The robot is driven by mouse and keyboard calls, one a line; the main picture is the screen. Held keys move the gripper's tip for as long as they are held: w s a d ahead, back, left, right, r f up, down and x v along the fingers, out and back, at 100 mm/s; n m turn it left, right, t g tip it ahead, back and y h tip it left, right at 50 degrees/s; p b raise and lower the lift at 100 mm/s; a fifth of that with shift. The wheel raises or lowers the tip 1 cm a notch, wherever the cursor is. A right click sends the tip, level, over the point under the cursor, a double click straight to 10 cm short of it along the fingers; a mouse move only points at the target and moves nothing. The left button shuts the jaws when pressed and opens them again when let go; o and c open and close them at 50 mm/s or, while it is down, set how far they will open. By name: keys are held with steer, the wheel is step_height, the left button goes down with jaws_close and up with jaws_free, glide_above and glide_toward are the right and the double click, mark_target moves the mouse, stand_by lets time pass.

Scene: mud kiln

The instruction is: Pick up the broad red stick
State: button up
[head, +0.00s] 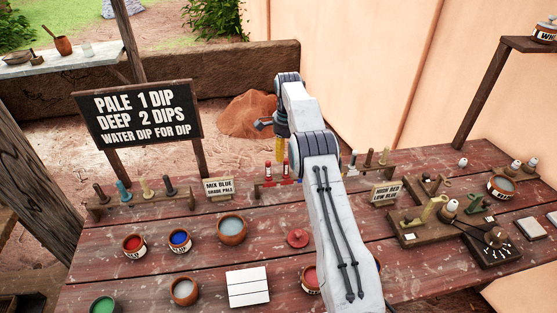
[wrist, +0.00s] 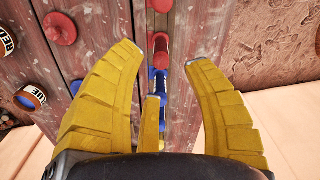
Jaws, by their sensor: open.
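Two red sticks stand upright side by side in the middle rack (head: 262,190) in the head view, a left one (head: 268,170) and a right one (head: 285,170). I cannot tell for sure which is broader. The wrist view looks down on a red stick (wrist: 161,50) between the fingertips, another red one (wrist: 161,5) at the top edge, and a blue stick (wrist: 160,85) nearer the palm. My gripper (wrist: 165,58) has yellow fingers spread wide, empty, above the rack. In the head view its yellow fingers (head: 280,150) show behind the sticks, partly hidden by my arm.
Left of it is a rack (head: 130,203) with several sticks, with a sign (head: 219,188) between. Bowls and paint pots, such as a blue one (head: 180,240), stand in front. A round red lid (head: 298,238) lies near my arm. Another rack is partly behind my arm.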

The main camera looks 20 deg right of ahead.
mark_target(286, 175)
steer(key=shift+w+d+f, duration=0.1)
steer(key=shift+w+f, duration=0.15)
steer(key=shift+f, duration=0.35)
steer(key=shift+s+f+p, duration=0.2)
steer(key=shift+f+p, duration=0.45)
steer(key=shift+f, duration=2.65)
steer(key=shift+c, duration=0.2)
jaws_close()
